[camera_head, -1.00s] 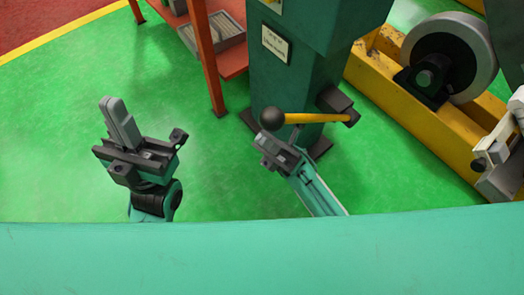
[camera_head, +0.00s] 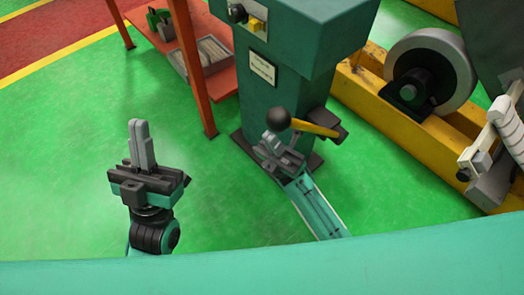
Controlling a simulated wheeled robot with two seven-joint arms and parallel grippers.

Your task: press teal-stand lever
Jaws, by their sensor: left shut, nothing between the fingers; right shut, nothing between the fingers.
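The teal stand (camera_head: 268,97) rises at the top centre with a label plate on its face. Its lever (camera_head: 314,128) is a yellow bar with a black ball knob (camera_head: 278,119) at its left end, joined to a dark block on the stand's right side. My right gripper (camera_head: 272,141) is shut and empty, just below the ball knob in the picture. I cannot tell whether it touches the knob. My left gripper (camera_head: 141,142) is shut and empty, pointing up over the green floor at the left, well apart from the stand.
An orange-red rack (camera_head: 189,70) with a grey tray (camera_head: 203,56) stands left of the stand. A yellow frame (camera_head: 372,100) carrying a grey wheel (camera_head: 452,60) lies to the right. Green floor is clear between the rack and my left gripper.

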